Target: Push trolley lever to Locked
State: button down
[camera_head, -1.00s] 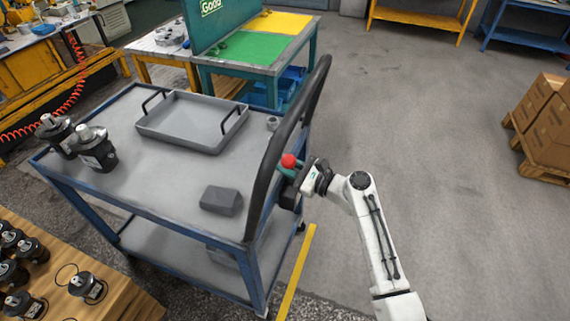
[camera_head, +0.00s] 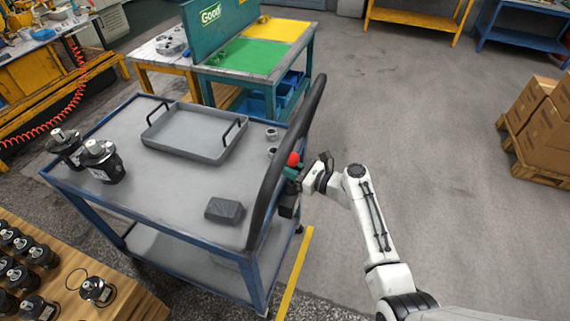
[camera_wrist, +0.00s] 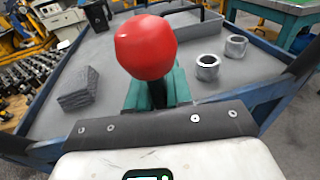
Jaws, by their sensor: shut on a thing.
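The trolley (camera_head: 185,195) is a blue-framed cart with grey shelves and a black curved handle (camera_head: 268,190) at its right end. The lever's red ball knob (camera_head: 294,159) shows by the handle, and it fills the upper middle of the wrist view (camera_wrist: 146,47). My gripper (camera_head: 292,175) is at the lever beside the handle. In the wrist view its green fingers (camera_wrist: 157,88) are shut on the dark lever stem just below the red knob. The lever's base and any lock marking are hidden.
A grey tray (camera_head: 195,133), a dark grey block (camera_head: 224,210), metal rings (camera_head: 272,134) and black motors (camera_head: 103,161) stand on the trolley top. A wooden pallet of motors (camera_head: 90,285) is at lower left. The floor on the right is open up to stacked cartons (camera_head: 552,125).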

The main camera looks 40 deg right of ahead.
jog(key=shift+w+d+r+m+g+p, duration=0.15)
jog(key=shift+w+d+m+p, duration=0.15)
jog(key=shift+d+m+p, duration=0.25)
jog(key=shift+w+d+f+m+g+p, duration=0.15)
jog(key=shift+w+d+m+p, duration=0.15)
jog(key=shift+m, duration=0.35)
jog(key=shift+w+d+f+m+g+y+p, duration=0.15)
jog(key=shift+w+d+f+m+y+p, duration=0.1)
jog(key=shift+d+m, duration=0.25)
jog(key=shift+w+d+f+m+g+y+p, duration=0.2)
jog(key=shift+d+m, duration=0.1)
jog(key=shift+m, duration=0.4)
jog(key=c, duration=1.1)
grip_release()
jog(key=shift+s, duration=0.1)
jog(key=v, duration=1)
jog(key=shift+s+d+p, duration=0.15)
jog(key=shift+s+p, duration=0.15)
jog(key=shift+p, duration=0.05)
